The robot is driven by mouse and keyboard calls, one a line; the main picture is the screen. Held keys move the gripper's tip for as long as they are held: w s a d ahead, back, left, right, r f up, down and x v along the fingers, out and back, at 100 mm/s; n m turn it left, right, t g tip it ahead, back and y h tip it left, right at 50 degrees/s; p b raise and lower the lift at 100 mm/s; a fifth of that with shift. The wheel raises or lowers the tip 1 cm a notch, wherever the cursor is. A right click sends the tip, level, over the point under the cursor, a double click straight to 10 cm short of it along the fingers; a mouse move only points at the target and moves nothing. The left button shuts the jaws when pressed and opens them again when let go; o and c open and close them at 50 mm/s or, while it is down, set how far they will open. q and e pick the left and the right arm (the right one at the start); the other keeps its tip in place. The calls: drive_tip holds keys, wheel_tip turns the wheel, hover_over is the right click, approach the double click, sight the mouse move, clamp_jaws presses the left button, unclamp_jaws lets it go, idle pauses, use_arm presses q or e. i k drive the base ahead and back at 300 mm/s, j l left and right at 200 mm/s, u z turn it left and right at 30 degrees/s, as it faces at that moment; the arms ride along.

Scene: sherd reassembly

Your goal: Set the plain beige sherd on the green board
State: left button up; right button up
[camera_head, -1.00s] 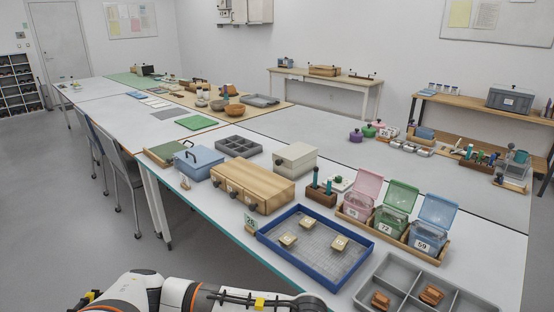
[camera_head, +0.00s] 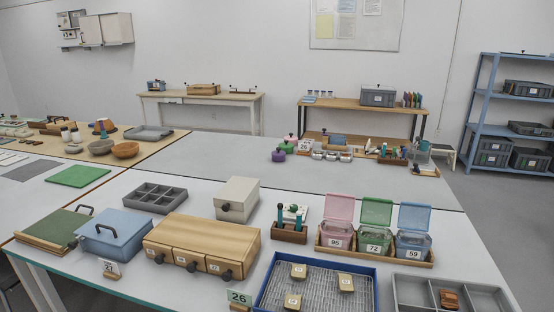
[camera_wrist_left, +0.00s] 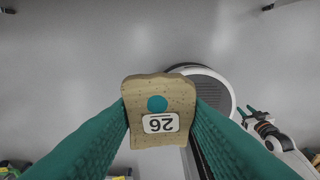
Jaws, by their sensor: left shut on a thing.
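The plain beige sherd (camera_wrist_left: 158,100) is speckled, with a teal dot and a white label reading 26, upside down in the left wrist view. My left gripper (camera_wrist_left: 160,108) is shut on it, a teal finger at each side, with grey floor behind. My right gripper (camera_wrist_left: 254,114) shows small at the right of that view, its teal fingers apart and empty. Neither gripper shows in the head view. A flat green board (camera_head: 78,176) lies bare on the table at the left in the head view.
A blue-rimmed tray (camera_head: 262,289) holds three beige pieces, with a green 26 card (camera_head: 239,297) beside it. A wooden drawer box (camera_head: 200,238), blue box (camera_head: 112,232), grey divided tray (camera_head: 156,198) and green-topped case (camera_head: 50,228) stand between it and the green board.

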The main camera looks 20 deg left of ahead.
sight(68, 223)
drive_tip(key=j+z, duration=0.1)
drive_tip(key=j, duration=1.3)
drive_tip(key=k+j+z, duration=0.15)
drive_tip(key=j, duration=1.25)
drive_tip(key=z, duration=0.05)
